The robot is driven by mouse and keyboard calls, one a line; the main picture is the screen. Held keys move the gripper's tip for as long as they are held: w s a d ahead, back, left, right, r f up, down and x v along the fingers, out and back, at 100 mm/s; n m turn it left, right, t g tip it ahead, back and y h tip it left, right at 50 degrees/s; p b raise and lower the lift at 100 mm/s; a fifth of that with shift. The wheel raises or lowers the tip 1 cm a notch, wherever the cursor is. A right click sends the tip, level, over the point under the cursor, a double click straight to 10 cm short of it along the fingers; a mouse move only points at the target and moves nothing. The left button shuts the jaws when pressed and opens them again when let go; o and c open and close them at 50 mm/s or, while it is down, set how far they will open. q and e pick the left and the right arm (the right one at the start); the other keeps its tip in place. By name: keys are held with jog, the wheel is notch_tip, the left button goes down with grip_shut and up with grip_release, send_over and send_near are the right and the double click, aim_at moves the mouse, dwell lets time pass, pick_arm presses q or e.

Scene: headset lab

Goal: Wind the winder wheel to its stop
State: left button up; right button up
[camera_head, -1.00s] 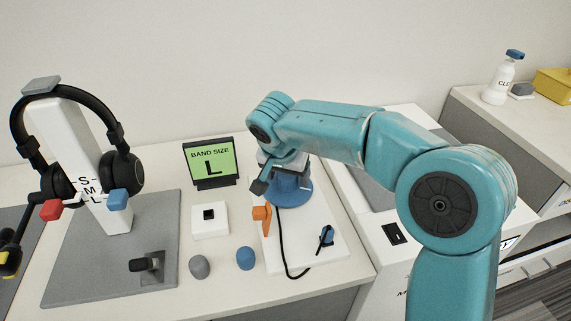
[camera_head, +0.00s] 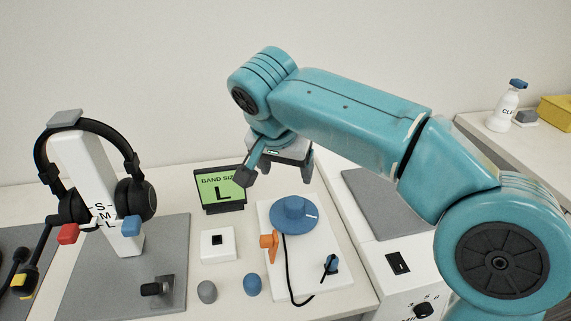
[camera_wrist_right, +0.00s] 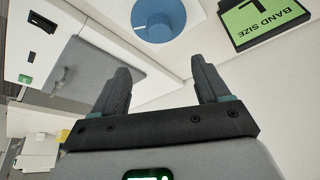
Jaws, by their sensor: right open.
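The winder wheel (camera_head: 294,216) is a blue disc with a raised hub and a white mark on its right side. It lies on a white base plate (camera_head: 334,247) on the table. In the right wrist view the blue wheel (camera_wrist_right: 160,18) shows at the top, beyond the fingertips. My right gripper (camera_head: 277,180) is open and empty, above and behind the wheel, apart from it. Its two spread fingers (camera_wrist_right: 162,82) show in the wrist view with nothing between them. An orange lever (camera_head: 269,243) stands at the wheel's front left. My left gripper is not in view.
A green "BAND SIZE L" display (camera_head: 220,190) stands left of the wheel, partly behind a finger. Headphones (camera_head: 135,195) hang on a white stand at the left. Grey (camera_head: 207,291) and blue (camera_head: 252,284) knobs sit in front.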

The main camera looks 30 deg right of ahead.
dwell(0.4)
jog(key=r+n+g+y+p, duration=0.1)
jog(key=n+g+y+p, duration=0.2)
jog(key=n+p, duration=0.85)
send_over(294, 201)
jog(key=p, duration=0.2)
jog(key=m, duration=0.1)
notch_tip(294, 201, down, 16)
jog(key=shift+f+b, duration=0.1)
jog(key=shift+b, duration=0.75)
jog(key=c, duration=1)
